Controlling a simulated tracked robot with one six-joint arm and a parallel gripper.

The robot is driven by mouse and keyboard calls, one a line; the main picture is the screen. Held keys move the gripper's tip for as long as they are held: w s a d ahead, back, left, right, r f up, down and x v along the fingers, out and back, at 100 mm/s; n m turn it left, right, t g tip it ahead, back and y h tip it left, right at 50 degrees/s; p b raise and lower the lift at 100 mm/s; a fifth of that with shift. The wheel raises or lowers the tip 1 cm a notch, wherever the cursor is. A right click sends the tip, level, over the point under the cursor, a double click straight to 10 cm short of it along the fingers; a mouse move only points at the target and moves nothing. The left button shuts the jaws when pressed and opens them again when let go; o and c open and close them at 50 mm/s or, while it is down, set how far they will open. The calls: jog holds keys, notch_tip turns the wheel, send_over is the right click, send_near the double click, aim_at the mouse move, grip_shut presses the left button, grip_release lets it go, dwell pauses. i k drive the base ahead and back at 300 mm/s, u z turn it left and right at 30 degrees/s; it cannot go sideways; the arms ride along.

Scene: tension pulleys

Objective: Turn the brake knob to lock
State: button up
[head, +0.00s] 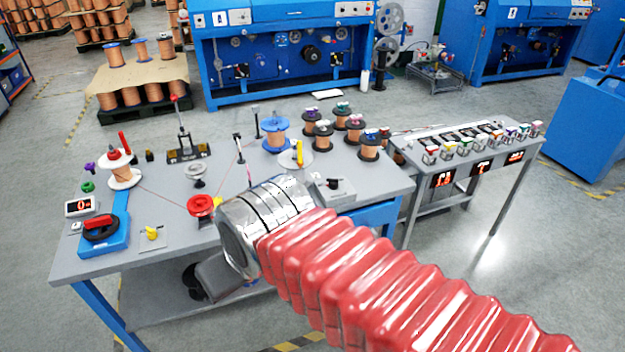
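Several knobs stand on the grey workbench (160,265). A yellow knob (152,232) sits on a small grey plate at the front left, and a black knob (333,184) sits on a grey box right of my arm. I cannot tell which is the brake knob; no lock marking is legible. My arm comes in from the lower right. My gripper (205,279) appears as a grey and dark shape at the bench's front edge, left of the knob box and apart from both knobs. Its fingers are not clear.
A spool on a white disc (120,170), a blue-flanged spool (276,136) and a yellow lever (298,152) stand upright. Several dark spools crowd the back right. A second table (480,185) holds small coloured items.

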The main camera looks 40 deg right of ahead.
aim_at(333, 182)
jog(key=u, duration=0.05)
jog(key=i, duration=1.5)
jog(key=u, duration=0.05)
